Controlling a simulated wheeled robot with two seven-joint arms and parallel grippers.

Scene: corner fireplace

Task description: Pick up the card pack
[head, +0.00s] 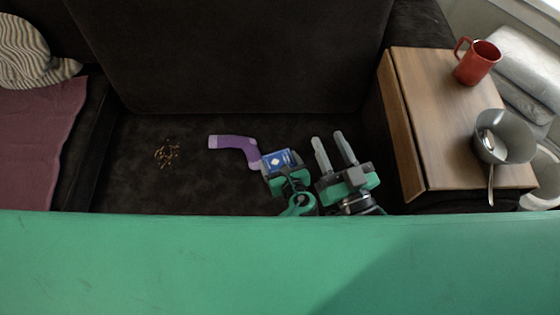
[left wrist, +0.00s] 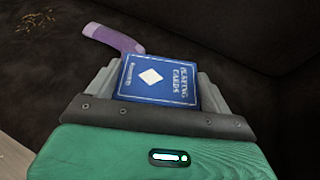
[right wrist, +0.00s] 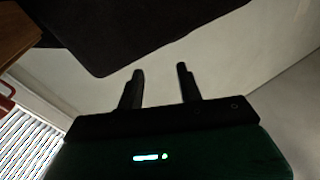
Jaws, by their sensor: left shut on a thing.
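The card pack (head: 281,159) is a blue box with a white diamond and the words "playing cards". In the left wrist view the card pack (left wrist: 160,80) sits between the fingers of my left gripper (left wrist: 160,88), which is shut on it. In the head view my left gripper (head: 278,163) is over the dark sofa seat, beside a purple sock. My right gripper (head: 334,140) is just to the right of it, open and empty. In the right wrist view my right gripper (right wrist: 160,72) shows its two fingers apart with nothing between them.
A purple sock (head: 236,143) and a patch of crumbs (head: 167,154) lie on the sofa seat (head: 200,185). A wooden table (head: 440,120) at the right holds a red mug (head: 475,64) and a grey bowl (head: 505,138) with a spoon. A mauve blanket (head: 38,135) lies left.

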